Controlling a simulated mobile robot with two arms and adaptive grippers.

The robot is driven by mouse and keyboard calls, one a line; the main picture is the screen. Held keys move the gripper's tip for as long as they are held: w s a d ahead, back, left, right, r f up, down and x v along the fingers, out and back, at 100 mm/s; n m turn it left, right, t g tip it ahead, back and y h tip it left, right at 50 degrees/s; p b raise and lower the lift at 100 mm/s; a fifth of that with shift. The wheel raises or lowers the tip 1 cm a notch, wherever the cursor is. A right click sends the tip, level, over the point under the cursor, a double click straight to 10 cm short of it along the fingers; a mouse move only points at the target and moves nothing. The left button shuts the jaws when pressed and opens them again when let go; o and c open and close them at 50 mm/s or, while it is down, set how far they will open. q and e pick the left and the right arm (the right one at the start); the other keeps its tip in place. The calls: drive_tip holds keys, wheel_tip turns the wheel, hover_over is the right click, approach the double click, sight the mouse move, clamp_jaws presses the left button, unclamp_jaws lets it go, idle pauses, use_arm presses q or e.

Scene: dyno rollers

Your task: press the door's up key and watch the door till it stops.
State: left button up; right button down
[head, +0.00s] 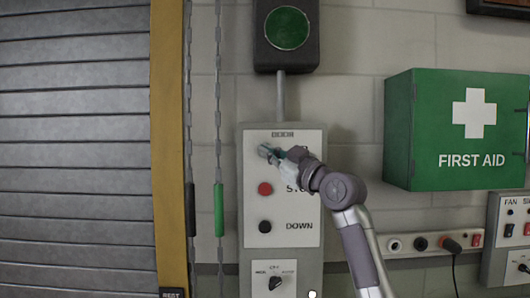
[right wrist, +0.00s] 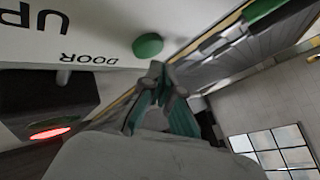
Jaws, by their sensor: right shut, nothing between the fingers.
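The grey slatted roller door (head: 75,150) fills the left of the head view; its lower edge is out of sight. The door control panel (head: 252,226) has a red stop key (head: 265,189) and a black DOWN key (head: 265,226). My right gripper (head: 270,152) is shut and empty in front of the panel's upper part, hiding the up key there. In the right wrist view the green up key (right wrist: 148,46) shows beside the "UP" label, and my shut fingertips (right wrist: 157,70) are close to it. I cannot tell whether they touch. My left gripper is out of view.
A green lamp (head: 288,28) sits above the panel; the wrist view shows a red-lit oval (right wrist: 50,133) on a dark box. A first aid box (head: 440,130) juts out at right. Chains with a green handle (head: 219,209) hang beside the yellow door post (head: 168,150).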

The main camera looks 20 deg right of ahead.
drive_tip(key=shift+s, duration=0.1)
drive_tip(key=s+b, duration=0.1)
drive_tip(key=s, duration=0.1)
drive_tip(key=s+a+b, duration=0.1)
drive_tip(key=s, duration=0.1)
drive_tip(key=shift+s+a, duration=0.2)
drive_tip(key=shift+s, duration=0.1)
drive_tip(key=shift+f, duration=0.1)
